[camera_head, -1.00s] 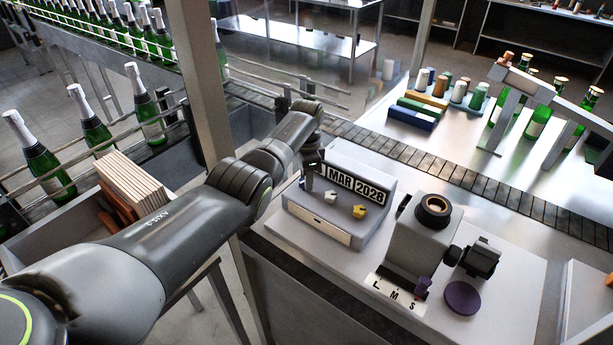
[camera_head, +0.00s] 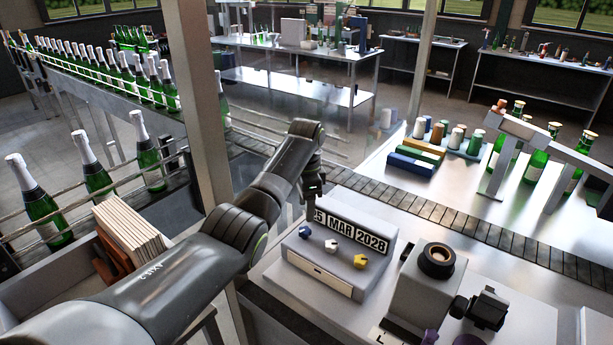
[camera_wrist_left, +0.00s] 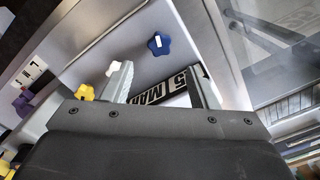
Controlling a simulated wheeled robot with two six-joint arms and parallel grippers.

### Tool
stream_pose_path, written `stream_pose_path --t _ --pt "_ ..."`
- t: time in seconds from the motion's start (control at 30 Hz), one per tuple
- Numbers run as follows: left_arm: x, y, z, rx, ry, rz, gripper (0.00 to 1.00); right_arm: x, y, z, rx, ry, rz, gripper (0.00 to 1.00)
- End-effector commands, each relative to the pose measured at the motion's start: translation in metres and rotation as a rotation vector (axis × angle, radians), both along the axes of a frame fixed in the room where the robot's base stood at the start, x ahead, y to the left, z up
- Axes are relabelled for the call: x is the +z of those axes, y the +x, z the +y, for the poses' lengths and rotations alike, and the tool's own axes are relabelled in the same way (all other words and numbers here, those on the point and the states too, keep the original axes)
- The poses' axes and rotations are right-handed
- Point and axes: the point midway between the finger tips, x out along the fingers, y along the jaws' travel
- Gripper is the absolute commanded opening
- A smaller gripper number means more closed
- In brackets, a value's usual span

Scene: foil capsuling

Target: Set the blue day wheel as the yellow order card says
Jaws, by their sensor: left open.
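The blue day wheel (camera_head: 305,232) is a small star knob at the left of a row on the grey date stamper box (camera_head: 310,252), with a white wheel (camera_head: 331,245) and a yellow wheel (camera_head: 361,262) beside it. The blue wheel also shows in the left wrist view (camera_wrist_left: 158,43). The date strip (camera_head: 352,235) reads "5 MAR 2028" in its visible part; its left end is hidden. My left gripper (camera_head: 314,193) is open and empty near the strip's left end, apart from the blue wheel. My right gripper is out of view. I cannot make out the yellow order card.
A grey machine (camera_head: 425,285) with a round dark opening stands right of the stamper. A dark slatted conveyor (camera_head: 440,215) runs behind both. A box (camera_head: 60,290) holding cream boards is at the left. Green bottles stand behind it and at the back right.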

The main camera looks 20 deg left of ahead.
Motion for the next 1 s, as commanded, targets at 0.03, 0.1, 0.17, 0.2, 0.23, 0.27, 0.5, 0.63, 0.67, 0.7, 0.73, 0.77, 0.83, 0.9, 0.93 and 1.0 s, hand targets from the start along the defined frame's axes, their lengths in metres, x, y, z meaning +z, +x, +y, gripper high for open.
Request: stream_pose_path --t 0.03,0.1,0.17,0.2,0.23,0.27,0.5,0.63,0.67,0.7,0.73,0.77,0.83,0.9,0.93,1.0 --pt "0.010 0.001 0.000 0.000 0.000 -0.008 0.53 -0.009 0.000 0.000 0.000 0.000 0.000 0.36" --pt "0.028 0.001 0.000 0.000 0.000 -0.007 0.53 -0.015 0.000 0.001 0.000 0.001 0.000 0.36" --pt "0.042 0.001 0.000 0.000 0.000 -0.007 0.53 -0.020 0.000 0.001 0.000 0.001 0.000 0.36" --pt "0.051 0.001 0.000 0.000 0.001 -0.007 0.53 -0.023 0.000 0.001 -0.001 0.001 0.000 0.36" --pt "0.058 0.001 0.000 0.000 0.001 -0.007 0.53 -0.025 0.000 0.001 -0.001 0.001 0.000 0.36" --pt "0.064 0.001 0.000 0.000 0.000 -0.006 0.53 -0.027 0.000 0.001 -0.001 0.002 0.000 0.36" --pt "0.099 0.000 0.000 -0.001 0.000 -0.001 0.53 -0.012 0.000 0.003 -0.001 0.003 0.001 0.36" --pt "0.102 0.000 0.000 0.000 -0.001 -0.001 0.53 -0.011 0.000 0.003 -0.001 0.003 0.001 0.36" --pt "0.102 0.000 0.000 0.000 -0.001 -0.001 0.53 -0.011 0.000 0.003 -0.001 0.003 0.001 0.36" --pt "0.102 0.000 0.000 0.000 -0.001 -0.001 0.53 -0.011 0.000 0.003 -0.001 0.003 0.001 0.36" --pt "0.102 0.000 0.000 0.000 -0.001 -0.001 0.53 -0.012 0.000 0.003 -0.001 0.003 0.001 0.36" --pt "0.102 0.000 0.000 -0.001 -0.001 -0.001 0.53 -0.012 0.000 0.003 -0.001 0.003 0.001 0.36" --pt "0.102 0.000 0.000 0.000 -0.001 -0.001 0.53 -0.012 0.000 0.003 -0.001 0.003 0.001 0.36" --pt "0.102 0.000 0.000 0.000 0.000 -0.001 0.53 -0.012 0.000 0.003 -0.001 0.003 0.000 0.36" --pt "0.101 0.000 0.000 0.000 0.000 -0.001 0.53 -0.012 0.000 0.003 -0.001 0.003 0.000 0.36" --pt "0.101 0.000 0.000 0.000 0.000 -0.001 0.53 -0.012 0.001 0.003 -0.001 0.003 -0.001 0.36"
